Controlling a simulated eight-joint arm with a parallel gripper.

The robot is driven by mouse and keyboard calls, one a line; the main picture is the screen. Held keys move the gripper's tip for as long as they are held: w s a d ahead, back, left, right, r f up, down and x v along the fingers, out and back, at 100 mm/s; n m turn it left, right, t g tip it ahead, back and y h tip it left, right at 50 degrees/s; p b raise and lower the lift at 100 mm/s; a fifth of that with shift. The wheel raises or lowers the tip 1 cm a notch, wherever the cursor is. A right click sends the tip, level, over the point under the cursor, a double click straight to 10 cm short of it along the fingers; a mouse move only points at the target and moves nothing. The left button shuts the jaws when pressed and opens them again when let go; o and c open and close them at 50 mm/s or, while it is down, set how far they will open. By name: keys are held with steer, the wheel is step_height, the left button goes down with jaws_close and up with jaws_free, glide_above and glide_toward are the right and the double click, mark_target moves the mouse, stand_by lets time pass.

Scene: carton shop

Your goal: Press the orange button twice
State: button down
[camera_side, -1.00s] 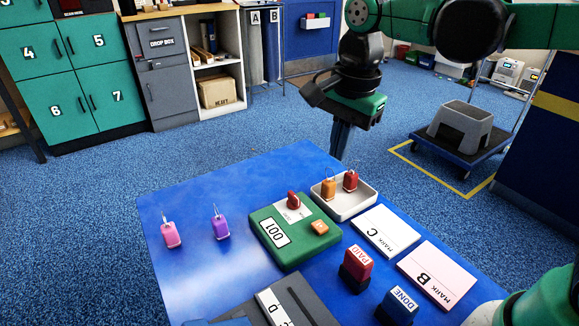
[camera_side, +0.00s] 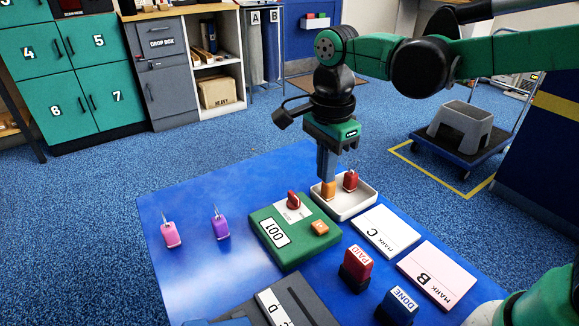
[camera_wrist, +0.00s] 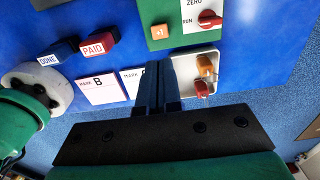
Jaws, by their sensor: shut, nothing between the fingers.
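In the wrist view the button (camera_wrist: 159,31) is marked +1, near the top. My gripper (camera_side: 326,180) is shut and empty, pointing down. In the side view its fingertips appear just in front of the orange tag in the white tray, behind the button and well above the table; in the wrist view the fingers (camera_wrist: 158,85) lie below the button in the picture. They are apart from the button.
The white tray (camera_side: 357,207) holds an orange and a red tag (camera_side: 350,181). White card C (camera_side: 385,232), pink card B (camera_side: 436,273), the PAID stamp (camera_side: 356,268) and the DONE stamp (camera_side: 399,305) stand to the right. Pink (camera_side: 171,235) and purple (camera_side: 220,228) tags lie left.

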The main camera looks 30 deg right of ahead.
mark_target(320, 224)
step_height(320, 224, down, 10)
stand_by(0.4)
steer(key=shift+f, duration=0.1)
steer(key=shift+f, duration=0.9)
steer(key=shift+r, duration=0.1)
step_height(320, 224, up, 14)
steer(key=shift+r, duration=0.2)
stand_by(0.6)
